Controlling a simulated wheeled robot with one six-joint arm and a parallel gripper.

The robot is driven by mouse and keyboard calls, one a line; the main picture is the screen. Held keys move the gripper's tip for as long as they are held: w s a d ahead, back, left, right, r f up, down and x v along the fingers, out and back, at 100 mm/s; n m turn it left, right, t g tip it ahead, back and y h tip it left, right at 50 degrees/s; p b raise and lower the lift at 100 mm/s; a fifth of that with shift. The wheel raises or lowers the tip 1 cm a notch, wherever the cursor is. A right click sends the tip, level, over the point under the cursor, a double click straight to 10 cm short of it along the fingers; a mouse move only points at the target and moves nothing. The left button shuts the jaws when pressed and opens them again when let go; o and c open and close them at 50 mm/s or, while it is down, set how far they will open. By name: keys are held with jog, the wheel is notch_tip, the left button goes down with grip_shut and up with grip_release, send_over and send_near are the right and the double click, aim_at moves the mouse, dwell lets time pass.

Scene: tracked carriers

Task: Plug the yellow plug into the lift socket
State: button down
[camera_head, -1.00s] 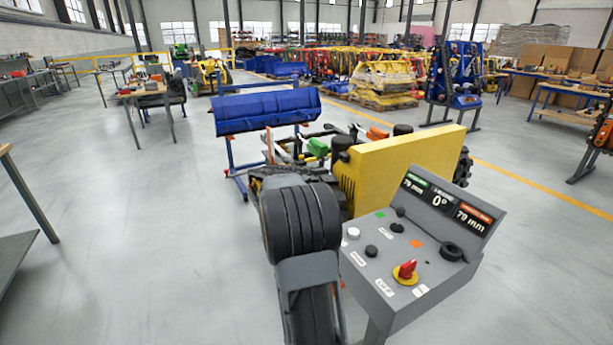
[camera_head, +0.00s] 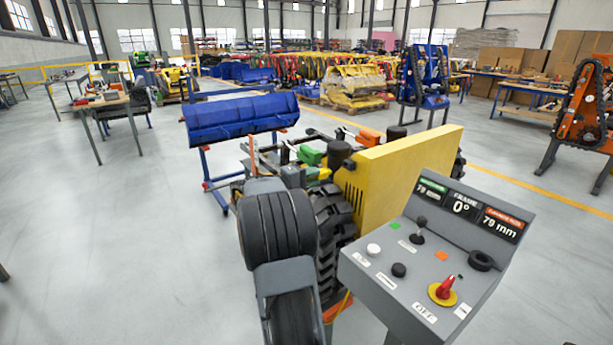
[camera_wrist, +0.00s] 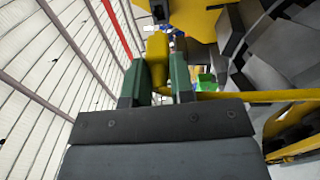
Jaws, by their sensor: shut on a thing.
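My gripper (camera_wrist: 159,82) shows in the wrist view with two green fingers shut on a yellow plug (camera_wrist: 157,50). A yellow cable (camera_wrist: 250,96) runs to the right beside it. In the head view my arm hides the gripper and plug. The yellow vehicle (camera_head: 400,165) stands just beyond my arm. A green block (camera_head: 310,156) and an orange block (camera_head: 369,136) sit on its far side. I cannot tell which part is the lift socket. A green part (camera_wrist: 205,80) shows right of the fingers in the wrist view.
A grey control console (camera_head: 400,275) with a red knob (camera_head: 445,288) stands close at the right. A blue cylindrical attachment (camera_head: 240,118) on a stand is behind the vehicle at left. A workbench (camera_head: 100,102) is farther left.

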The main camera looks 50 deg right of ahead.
aim_at(327, 170)
jog(key=shift+a+f+b, duration=0.1)
jog(key=shift+b, duration=0.3)
jog(key=shift+s, duration=0.1)
jog(key=shift+b+x, duration=0.55)
jog(key=shift+x, duration=2.35)
jog(key=shift+b, duration=1.2)
jog(key=shift+s+d, duration=0.15)
jog(key=shift+d, duration=0.55)
jog(key=shift+s+d, duration=0.1)
jog(key=shift+d, duration=0.15)
jog(key=shift+b, duration=0.85)
dwell(0.5)
